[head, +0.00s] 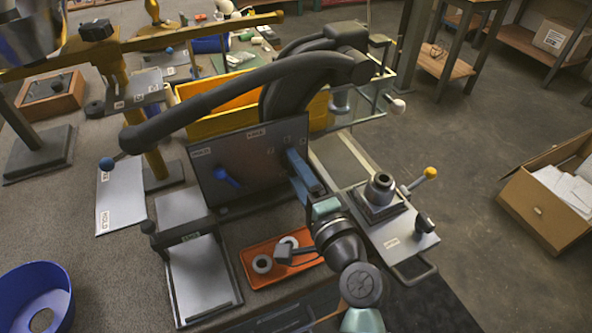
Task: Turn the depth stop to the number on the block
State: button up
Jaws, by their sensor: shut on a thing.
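My gripper (297,166) reaches up from the lower right to the right edge of a dark upright panel (245,150). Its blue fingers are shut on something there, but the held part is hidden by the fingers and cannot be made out. The panel carries small pale labels, too small to read. I cannot tell for sure which part is the depth stop. A block with a number cannot be picked out at this size.
An orange tray (262,281) with pale rings lies below the panel. A dark curved arm with a handle (240,88) passes above it. A metal plate with a round fitting (380,190) stands right of my gripper. A yellow bin (205,112) is behind. A blue bowl (20,290) stands lower left.

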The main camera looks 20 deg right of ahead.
jog(key=o, duration=1.4)
jog(key=shift+c, duration=0.2)
jog(key=s+b, duration=0.1)
jog(key=s, duration=1.2)
jog(key=shift+d, duration=0.2)
